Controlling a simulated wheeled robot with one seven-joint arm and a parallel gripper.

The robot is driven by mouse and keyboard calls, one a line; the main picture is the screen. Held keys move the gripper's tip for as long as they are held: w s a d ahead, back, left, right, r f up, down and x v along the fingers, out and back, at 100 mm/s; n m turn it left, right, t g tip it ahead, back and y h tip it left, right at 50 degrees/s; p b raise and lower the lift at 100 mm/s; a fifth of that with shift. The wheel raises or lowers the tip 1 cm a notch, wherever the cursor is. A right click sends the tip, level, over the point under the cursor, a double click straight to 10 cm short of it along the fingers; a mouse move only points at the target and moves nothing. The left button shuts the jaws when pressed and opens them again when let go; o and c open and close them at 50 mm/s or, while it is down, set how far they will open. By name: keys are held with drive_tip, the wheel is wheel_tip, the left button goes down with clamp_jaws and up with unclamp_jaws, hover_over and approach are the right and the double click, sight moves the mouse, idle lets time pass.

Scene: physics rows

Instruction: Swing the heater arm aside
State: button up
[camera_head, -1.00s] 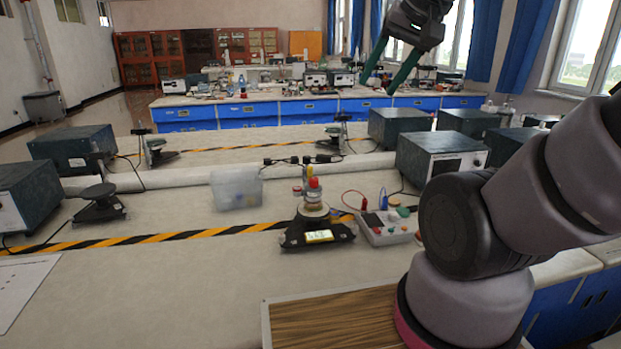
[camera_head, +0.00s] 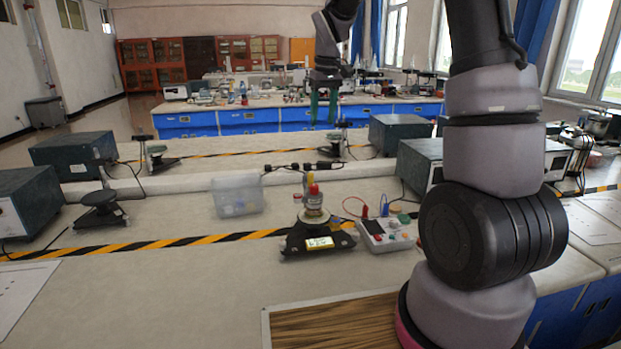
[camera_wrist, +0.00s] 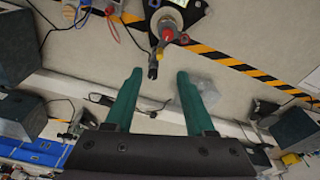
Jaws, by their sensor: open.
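The heater apparatus stands on the bench: a black base (camera_head: 320,241) with a yellow-lit display, a round stacked body and a red-and-yellow top (camera_head: 313,190). In the wrist view it shows at the top as a round disc (camera_wrist: 168,17) with a red knob. A thin black arm (camera_wrist: 154,66), which looks like the heater arm, sticks out from it toward my gripper. My gripper (camera_head: 323,118) hangs with its green fingers down, appearing above and beyond the apparatus. The fingers (camera_wrist: 155,76) are open and empty. The arm's tip appears between them in the wrist view; the height gap cannot be told.
A clear plastic box (camera_head: 238,195) stands left of the apparatus. A control box (camera_head: 387,234) with wires stands right of it. Dark instrument boxes (camera_head: 75,153) and a black stand (camera_head: 97,212) are at the left.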

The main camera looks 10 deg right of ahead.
drive_tip(key=n+g, duration=0.2)
approach(310, 176)
drive_tip(key=shift+w, duration=0.35)
wheel_tip(310, 176, down, 11)
drive_tip(key=shift+r, duration=0.15)
drive_tip(key=shift+c, duration=0.3)
clamp_jaws()
idle(0.8)
